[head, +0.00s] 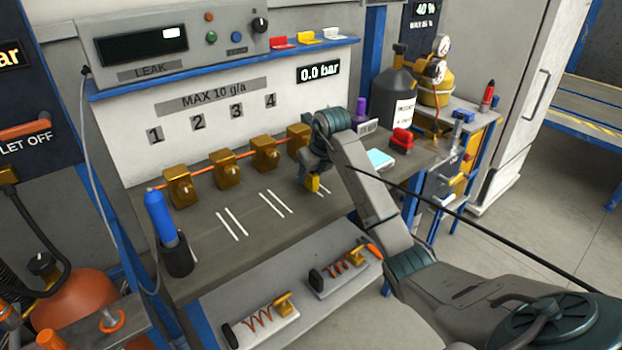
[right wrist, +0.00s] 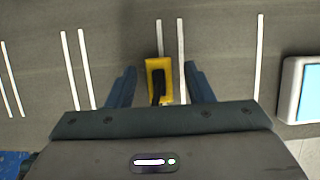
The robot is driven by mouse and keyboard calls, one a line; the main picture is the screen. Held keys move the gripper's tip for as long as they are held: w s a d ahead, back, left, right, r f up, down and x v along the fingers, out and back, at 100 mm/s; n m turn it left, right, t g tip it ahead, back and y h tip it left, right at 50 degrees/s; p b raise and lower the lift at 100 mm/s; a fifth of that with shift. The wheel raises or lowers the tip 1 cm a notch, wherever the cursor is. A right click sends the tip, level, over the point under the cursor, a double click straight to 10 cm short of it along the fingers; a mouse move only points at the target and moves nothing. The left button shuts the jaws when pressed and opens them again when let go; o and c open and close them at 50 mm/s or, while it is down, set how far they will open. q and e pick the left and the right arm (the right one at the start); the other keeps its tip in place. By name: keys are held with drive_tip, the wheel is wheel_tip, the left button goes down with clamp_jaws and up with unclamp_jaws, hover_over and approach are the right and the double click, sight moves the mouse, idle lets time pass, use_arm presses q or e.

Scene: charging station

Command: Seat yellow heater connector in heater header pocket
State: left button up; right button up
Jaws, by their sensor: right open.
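A yellow connector (right wrist: 151,72) with a dark middle lies between the two blue fingertips of my right gripper (right wrist: 160,70) in the right wrist view. The gripper is open, with a gap between each finger and the connector. In the head view the yellow connector (head: 313,183) shows just under my right gripper (head: 312,170), low over the bench top near the white lines. I cannot tell whether it touches the bench. I cannot make out a heater header pocket for certain. My left gripper is not in view.
A blue-topped tool in a dark cup (head: 177,258) stands at left. A pale blue pad (head: 380,159) and a red item (head: 402,140) stand right of my arm. Two spring trays (head: 265,322) sit in front.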

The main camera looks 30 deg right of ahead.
drive_tip(key=shift+w+f, duration=0.1)
drive_tip(key=shift+f, duration=0.05)
clamp_jaws()
